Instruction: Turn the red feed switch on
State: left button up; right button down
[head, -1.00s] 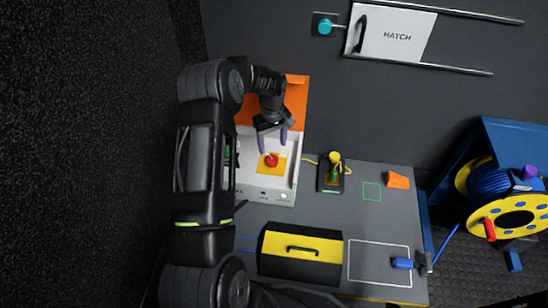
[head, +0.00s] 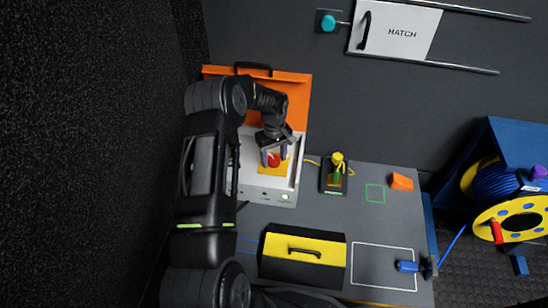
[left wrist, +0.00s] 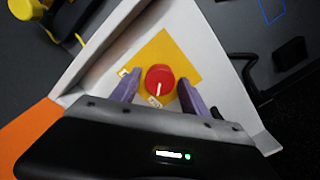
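The red feed switch (head: 274,161) is a round red knob on a yellow plate (head: 266,170) inside an open white case (head: 268,190). In the left wrist view the red knob (left wrist: 160,77) has a white line pointing down toward my gripper. Small labels beside it are partly hidden and unreadable. My left gripper (head: 275,153) reaches into the case from above, open. In the left wrist view its two purple fingers (left wrist: 158,90) stand on either side of the knob, with gaps visible, so they do not grip it. My right gripper is not in view.
The case's orange lid (head: 305,95) stands open behind. A small black box with a yellow-topped plug (head: 337,160) is to the right, with an orange piece (head: 401,182) beyond. A yellow-black toolbox (head: 304,249) and blue connector (head: 407,267) lie in front. A cable reel (head: 510,195) stands far right.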

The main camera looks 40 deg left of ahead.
pick_arm(q)
grip_shut()
dwell(0.3)
jog(key=shift+m, duration=0.4)
jog(key=shift+m+p, duration=0.3)
jog(key=shift+m, duration=0.9)
jog(key=m, duration=0.4)
jog(key=shift+m, duration=0.3)
jog(key=m, duration=0.4)
jog(key=shift+p, duration=0.3)
jog(key=shift+m, duration=2.1)
